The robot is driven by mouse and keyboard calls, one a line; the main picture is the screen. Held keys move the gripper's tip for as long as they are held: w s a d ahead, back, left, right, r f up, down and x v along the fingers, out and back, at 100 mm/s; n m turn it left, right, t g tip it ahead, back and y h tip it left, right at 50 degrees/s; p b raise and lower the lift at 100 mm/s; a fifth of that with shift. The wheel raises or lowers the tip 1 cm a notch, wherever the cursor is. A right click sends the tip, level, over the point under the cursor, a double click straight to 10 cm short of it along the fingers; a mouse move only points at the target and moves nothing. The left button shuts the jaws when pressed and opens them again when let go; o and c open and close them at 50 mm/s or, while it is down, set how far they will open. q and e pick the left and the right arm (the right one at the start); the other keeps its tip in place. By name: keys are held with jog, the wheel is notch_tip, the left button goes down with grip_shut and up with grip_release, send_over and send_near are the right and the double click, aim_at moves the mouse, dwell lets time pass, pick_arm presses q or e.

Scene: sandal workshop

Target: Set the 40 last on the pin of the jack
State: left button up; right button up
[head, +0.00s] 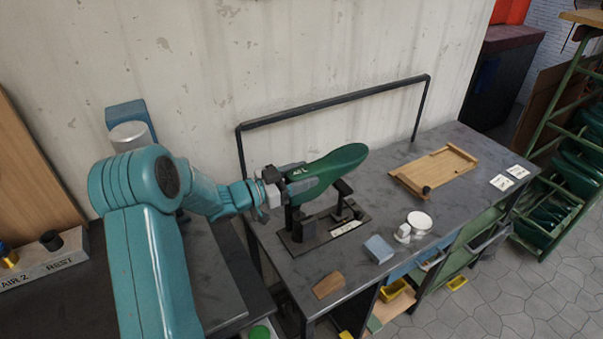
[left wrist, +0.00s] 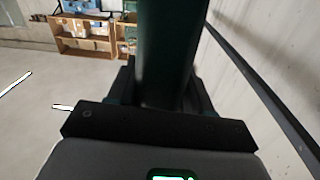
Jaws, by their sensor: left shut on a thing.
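The green last (head: 335,168), marked "40 L", lies sole up and roughly level above the jack. My left gripper (head: 285,183) is shut on its left end. The jack (head: 311,234) is a dark base with upright posts on the bench, directly below the last. Whether the last touches the posts or sits on the pin cannot be told, as the last and gripper hide the top of the near post. In the left wrist view the last (left wrist: 168,55) shows as a dark shape between the jaws. My right gripper is in neither view.
The grey bench (head: 385,205) has a black rail (head: 340,99) behind. On it are a wooden tray (head: 434,171), a white cup (head: 419,221), a blue-grey block (head: 379,249) and a tan block (head: 328,286). A wall stands close behind. Green shelving (head: 565,160) is at right.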

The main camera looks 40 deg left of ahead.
pick_arm(q)
jog(key=shift+f+b, duration=1)
jog(key=shift+f, duration=0.65)
jog(key=shift+f+b, duration=0.9)
jog(key=shift+f, duration=0.2)
jog(key=shift+f, duration=0.1)
jog(key=o, duration=1.2)
jog(key=shift+f, duration=0.1)
notch_tip(320, 180, up, 20)
jog(key=shift+r+p, duration=0.1)
jog(key=shift+p, duration=0.7)
jog(key=shift+s, duration=0.1)
